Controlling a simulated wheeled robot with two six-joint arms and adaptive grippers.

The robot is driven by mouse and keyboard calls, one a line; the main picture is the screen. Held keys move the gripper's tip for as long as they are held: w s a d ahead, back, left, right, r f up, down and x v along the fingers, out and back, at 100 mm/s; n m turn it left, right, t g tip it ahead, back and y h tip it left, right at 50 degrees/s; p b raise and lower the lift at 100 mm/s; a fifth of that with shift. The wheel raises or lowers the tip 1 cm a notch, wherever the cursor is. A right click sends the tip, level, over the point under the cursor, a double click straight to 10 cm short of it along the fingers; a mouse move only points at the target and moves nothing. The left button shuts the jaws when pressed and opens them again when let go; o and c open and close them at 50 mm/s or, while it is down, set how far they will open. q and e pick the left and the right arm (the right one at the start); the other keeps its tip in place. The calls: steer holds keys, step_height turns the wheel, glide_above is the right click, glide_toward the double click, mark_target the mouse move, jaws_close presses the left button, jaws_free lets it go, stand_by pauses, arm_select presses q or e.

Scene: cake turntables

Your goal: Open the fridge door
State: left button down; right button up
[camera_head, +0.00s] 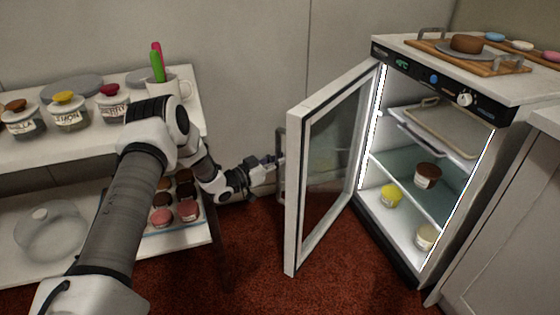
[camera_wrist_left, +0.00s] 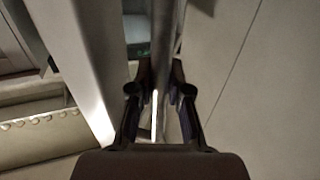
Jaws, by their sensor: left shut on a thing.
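The small fridge (camera_head: 425,75) stands at the right with its lit inside showing. Its white-framed glass door (camera_head: 293,200) is swung open to the left, well away from the body. The grey bar handle (camera_head: 281,188) is on the door's outer face, near its free edge. My left gripper (camera_head: 276,161) is shut on the handle from the left. In the left wrist view, the fingers (camera_wrist_left: 158,88) are on both sides of the handle bar (camera_wrist_left: 164,40), with the door frame (camera_wrist_left: 82,70) just left. My right gripper is not in view.
Inside the fridge are a brown-topped jar (camera_head: 427,175), a yellow jar (camera_head: 390,195) and a pale jar (camera_head: 426,236). A cake board (camera_head: 465,58) lies on top. A white shelf (camera_head: 20,155) with jars stands left. Red floor (camera_head: 340,285) is clear below the door.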

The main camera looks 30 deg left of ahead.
arm_select(q)
steer(key=c, duration=1.1)
jaws_free()
steer(key=v, duration=1.2)
